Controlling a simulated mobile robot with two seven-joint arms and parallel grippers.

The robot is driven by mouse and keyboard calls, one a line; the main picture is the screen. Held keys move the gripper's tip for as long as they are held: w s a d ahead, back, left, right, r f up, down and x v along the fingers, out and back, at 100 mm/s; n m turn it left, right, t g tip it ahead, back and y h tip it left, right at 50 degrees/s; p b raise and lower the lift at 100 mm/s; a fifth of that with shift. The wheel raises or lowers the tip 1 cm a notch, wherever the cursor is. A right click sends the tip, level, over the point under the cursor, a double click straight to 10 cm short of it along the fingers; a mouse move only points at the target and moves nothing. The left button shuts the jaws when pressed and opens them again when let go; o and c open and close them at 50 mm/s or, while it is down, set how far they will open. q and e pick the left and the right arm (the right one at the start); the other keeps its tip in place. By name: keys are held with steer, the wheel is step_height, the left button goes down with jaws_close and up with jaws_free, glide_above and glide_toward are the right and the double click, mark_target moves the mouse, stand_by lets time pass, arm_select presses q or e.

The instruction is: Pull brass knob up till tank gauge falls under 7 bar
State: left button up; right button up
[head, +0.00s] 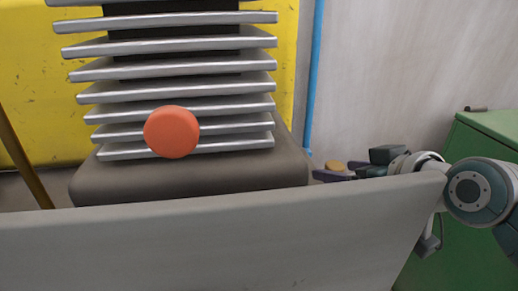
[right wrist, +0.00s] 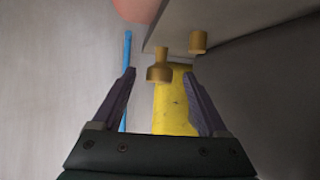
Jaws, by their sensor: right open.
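In the right wrist view a stepped brass knob (right wrist: 160,72) sits in the gap between the fingertips of my right gripper (right wrist: 159,80), with space visible on both sides. A second, shorter brass fitting (right wrist: 198,42) is just beyond it to the right, outside the fingers. In the head view my right gripper (head: 346,170) is open beside the right end of the grey panel, and a small brass-coloured top (head: 335,165) shows at its fingers. I cannot tell which brass piece this is. No tank gauge is in view. My left gripper is not in view.
A grey panel (head: 200,240) spans the front. Behind it stand a finned block (head: 180,90) with an orange round cap (head: 171,132) before it, and a yellow panel (head: 40,120). A blue pipe (head: 314,80) runs up the wall. A green cabinet (head: 490,130) stands right.

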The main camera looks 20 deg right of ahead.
steer(key=shift+b+x, duration=0.35)
steer(key=shift+x, duration=1)
steer(key=shift+s, duration=0.1)
steer(key=shift+c, duration=0.3)
jaws_close()
steer(key=shift+r+p, duration=0.8)
steer(key=shift+p, duration=0.2)
steer(key=shift+r, duration=0.25)
